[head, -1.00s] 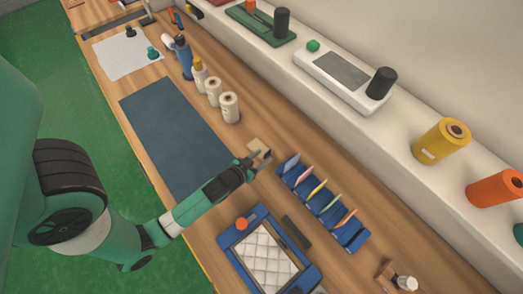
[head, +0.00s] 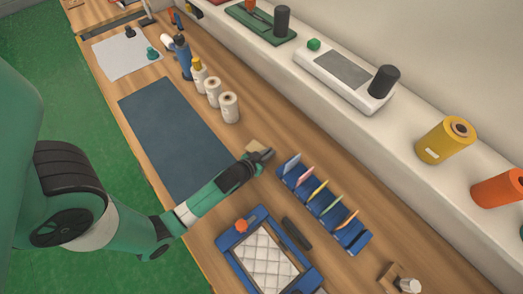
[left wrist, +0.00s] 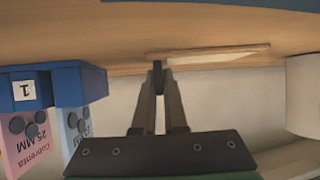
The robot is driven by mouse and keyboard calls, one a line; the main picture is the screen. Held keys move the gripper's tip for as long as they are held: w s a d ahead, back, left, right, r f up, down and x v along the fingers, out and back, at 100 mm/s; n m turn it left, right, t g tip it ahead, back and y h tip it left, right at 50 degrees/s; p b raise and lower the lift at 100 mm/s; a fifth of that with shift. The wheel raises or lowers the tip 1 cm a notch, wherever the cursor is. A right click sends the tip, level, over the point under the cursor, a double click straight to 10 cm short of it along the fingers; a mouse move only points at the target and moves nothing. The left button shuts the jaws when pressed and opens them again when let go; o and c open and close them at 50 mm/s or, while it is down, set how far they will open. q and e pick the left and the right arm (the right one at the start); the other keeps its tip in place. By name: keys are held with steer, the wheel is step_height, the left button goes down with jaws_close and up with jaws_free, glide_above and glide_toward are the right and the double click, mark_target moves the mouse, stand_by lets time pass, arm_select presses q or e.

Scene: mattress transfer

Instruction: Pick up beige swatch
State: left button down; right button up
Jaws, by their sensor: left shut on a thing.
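The beige swatch (head: 253,147) is a small flat piece on the wooden table, left of the blue card rack. In the left wrist view the swatch (left wrist: 218,56) is a pale flat strip beside the fingertips. My left gripper (head: 264,154) is at the swatch's near edge, low over the table. In the left wrist view its fingers (left wrist: 158,68) are close together, shut on the swatch's edge. The swatch still appears to lie at table level. The right gripper is in neither view.
The blue rack (head: 312,213) with upright coloured cards stands close to the right of the gripper; it also shows in the left wrist view (left wrist: 62,82). White spools (head: 229,108) stand behind. A blue mat (head: 175,135) lies left. A blue-framed quilted panel (head: 262,262) lies in front.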

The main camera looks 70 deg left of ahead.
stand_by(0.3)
arm_select(q)
steer(key=shift+r, duration=0.3)
step_height(320, 180, up, 2)
steer(key=shift+r+p, duration=0.2)
steer(key=shift+p, duration=0.55)
steer(key=d+r, duration=0.1)
steer(key=d+r+p, duration=0.1)
steer(key=d+r, duration=0.1)
steer(key=r, duration=0.1)
steer(key=shift+s, duration=0.35)
steer(key=s+d+r+p, duration=0.3)
steer(key=d+r+p, duration=0.3)
steer(key=d+p, duration=0.2)
steer(key=shift+s+d, duration=0.25)
steer(key=shift+d, duration=0.95)
